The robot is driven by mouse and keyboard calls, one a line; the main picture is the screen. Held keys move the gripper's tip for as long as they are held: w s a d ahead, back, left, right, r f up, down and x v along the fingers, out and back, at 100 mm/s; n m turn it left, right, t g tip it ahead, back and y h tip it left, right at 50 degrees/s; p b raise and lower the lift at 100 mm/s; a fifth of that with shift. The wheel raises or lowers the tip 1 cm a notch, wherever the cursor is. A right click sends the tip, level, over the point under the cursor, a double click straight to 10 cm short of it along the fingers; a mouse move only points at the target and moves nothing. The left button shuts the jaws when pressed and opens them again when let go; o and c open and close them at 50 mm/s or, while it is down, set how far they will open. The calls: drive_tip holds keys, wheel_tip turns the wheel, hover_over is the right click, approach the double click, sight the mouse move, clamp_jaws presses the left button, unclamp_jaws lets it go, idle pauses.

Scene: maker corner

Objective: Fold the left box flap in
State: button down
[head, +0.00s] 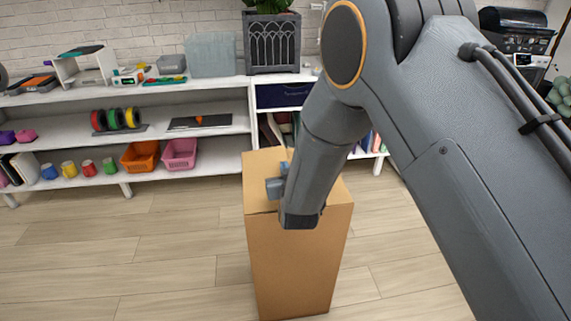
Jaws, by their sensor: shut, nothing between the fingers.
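A tall brown cardboard box (290,265) stands upright on the floor in the middle of the head view. Tan cardboard (259,166) shows at the left of its top, and more at the right of the top. My wrist covers the middle, so I cannot tell how the left flap lies there. My gripper (275,188) is at the box's top, left of my wrist, over the left part. It is shut and holds nothing. Its fingertips are small and partly hidden, and I cannot tell whether they touch the cardboard.
A white shelf unit (200,94) runs along the wall behind the box, holding spools, bins, mugs and a planter (271,42). The wooden floor (130,255) is clear left of the box. My arm fills the right side.

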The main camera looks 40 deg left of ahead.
drive_tip(key=shift+d+f, duration=0.1)
drive_tip(key=shift+f, duration=0.5)
drive_tip(key=shift+f, duration=0.1)
drive_tip(key=shift+w+d+f+b, duration=0.1)
drive_tip(key=shift+f+b, duration=0.2)
drive_tip(key=shift+f, duration=0.15)
drive_tip(key=shift+w+d+f+b, duration=0.1)
drive_tip(key=shift+f+b, duration=0.15)
drive_tip(key=shift+f, duration=0.2)
drive_tip(key=shift+r, duration=0.1)
wheel_tip(320, 180, up, 5)
drive_tip(key=p, duration=0.3)
drive_tip(key=v, duration=0.3)
drive_tip(key=b+v, duration=0.1)
drive_tip(key=v, duration=0.5)
drive_tip(key=shift+s+d+f, duration=0.25)
drive_tip(key=shift+s+d, duration=0.05)
drive_tip(key=shift+w, duration=0.1)
